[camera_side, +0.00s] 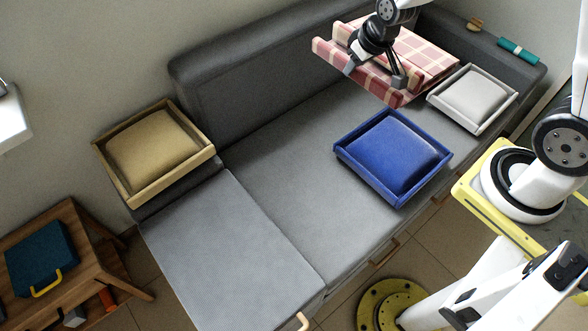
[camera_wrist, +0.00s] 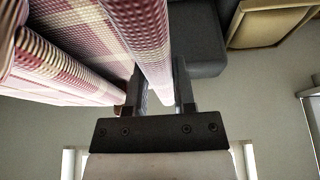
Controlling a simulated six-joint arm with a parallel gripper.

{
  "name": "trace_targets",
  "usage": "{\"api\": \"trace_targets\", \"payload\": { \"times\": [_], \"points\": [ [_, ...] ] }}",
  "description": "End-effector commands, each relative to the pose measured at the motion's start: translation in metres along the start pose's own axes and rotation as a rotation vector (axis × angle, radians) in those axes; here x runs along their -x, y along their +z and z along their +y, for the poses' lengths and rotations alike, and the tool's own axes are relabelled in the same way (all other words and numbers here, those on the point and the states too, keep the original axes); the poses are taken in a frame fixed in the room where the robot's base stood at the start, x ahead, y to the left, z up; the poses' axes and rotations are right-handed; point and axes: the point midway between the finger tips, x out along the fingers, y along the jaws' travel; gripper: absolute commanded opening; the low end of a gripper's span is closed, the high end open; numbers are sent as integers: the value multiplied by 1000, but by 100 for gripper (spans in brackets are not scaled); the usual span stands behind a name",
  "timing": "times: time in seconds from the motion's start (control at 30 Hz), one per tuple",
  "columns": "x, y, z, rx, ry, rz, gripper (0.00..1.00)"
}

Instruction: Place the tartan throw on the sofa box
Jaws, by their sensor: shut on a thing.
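The tartan throw (camera_side: 425,55) is red, pink and cream plaid, shaped like a flat slab with raised edges. In the side view it is over the sofa's right end, close to the backrest. My gripper (camera_side: 376,74) is at the throw's near raised edge. In the wrist view my gripper (camera_wrist: 160,92) has one finger on each side of the plaid edge (camera_wrist: 150,45) and is shut on it. The grey sofa (camera_side: 275,150) is below; I cannot tell whether the throw touches it. No separate sofa box can be made out for certain.
A blue cushion tray (camera_side: 358,165) and a white cushion tray (camera_side: 437,101) are on the seat near the throw. A tan cushion tray (camera_side: 135,190) is at the left. A teal roll (camera_side: 518,50) lies on the right armrest. The left and middle seat are clear.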

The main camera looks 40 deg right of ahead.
Motion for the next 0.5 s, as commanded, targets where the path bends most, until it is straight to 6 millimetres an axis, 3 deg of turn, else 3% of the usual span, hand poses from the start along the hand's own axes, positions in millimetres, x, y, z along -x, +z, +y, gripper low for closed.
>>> {"api": "trace_targets", "payload": {
  "times": [0.2, 0.5],
  "points": [
    [1, 0, -14, 3, -2, 6, 0],
    [1, 0, -17, 0, -2, 8, 0]
  ]
}}
